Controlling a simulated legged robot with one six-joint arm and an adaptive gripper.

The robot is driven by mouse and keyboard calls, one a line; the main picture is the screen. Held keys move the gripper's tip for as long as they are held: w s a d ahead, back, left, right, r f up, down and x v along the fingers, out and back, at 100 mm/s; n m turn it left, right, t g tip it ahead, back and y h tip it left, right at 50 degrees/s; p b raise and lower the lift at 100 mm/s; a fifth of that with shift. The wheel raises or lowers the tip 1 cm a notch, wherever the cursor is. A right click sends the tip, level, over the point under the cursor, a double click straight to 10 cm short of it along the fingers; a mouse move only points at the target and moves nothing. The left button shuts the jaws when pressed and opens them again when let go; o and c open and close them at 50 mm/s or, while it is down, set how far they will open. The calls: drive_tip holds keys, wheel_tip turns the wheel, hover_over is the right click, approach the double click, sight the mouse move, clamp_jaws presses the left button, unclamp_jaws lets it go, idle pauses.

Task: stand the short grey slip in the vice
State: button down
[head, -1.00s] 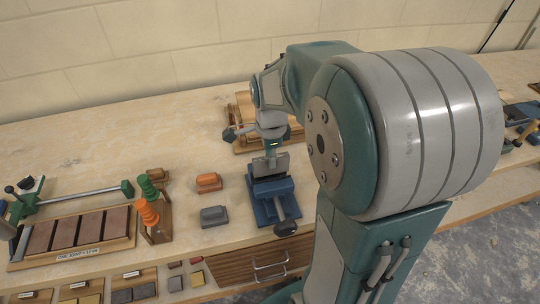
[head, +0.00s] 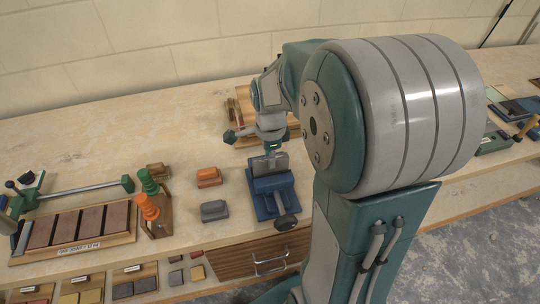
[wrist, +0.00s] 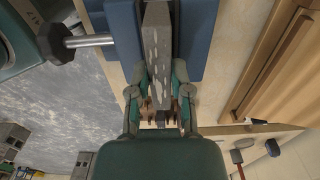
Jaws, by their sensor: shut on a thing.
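The grey slip (head: 268,163) stands on edge at the top of the blue vice (head: 272,198) in the head view. My gripper (head: 271,149) is above it, pointing down. In the wrist view my gripper (wrist: 160,105) is shut on the slip (wrist: 157,50). The slip lies lengthwise between the two blue jaws of the vice (wrist: 199,38), with a narrow gap visible on its right. How deep it sits, and whether it touches the vice floor, I cannot tell.
An orange block (head: 209,177) and a grey block (head: 214,211) lie left of the vice. A rack with green and orange handles (head: 150,205) and a tray of brown slabs (head: 78,228) stand farther left. A wooden tray (head: 240,112) is behind. The back left bench is clear.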

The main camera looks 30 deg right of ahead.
drive_tip(key=shift+f, duration=0.15)
drive_tip(key=shift+f, duration=0.75)
unclamp_jaws()
idle(0.4)
drive_tip(key=shift+r, duration=3.5)
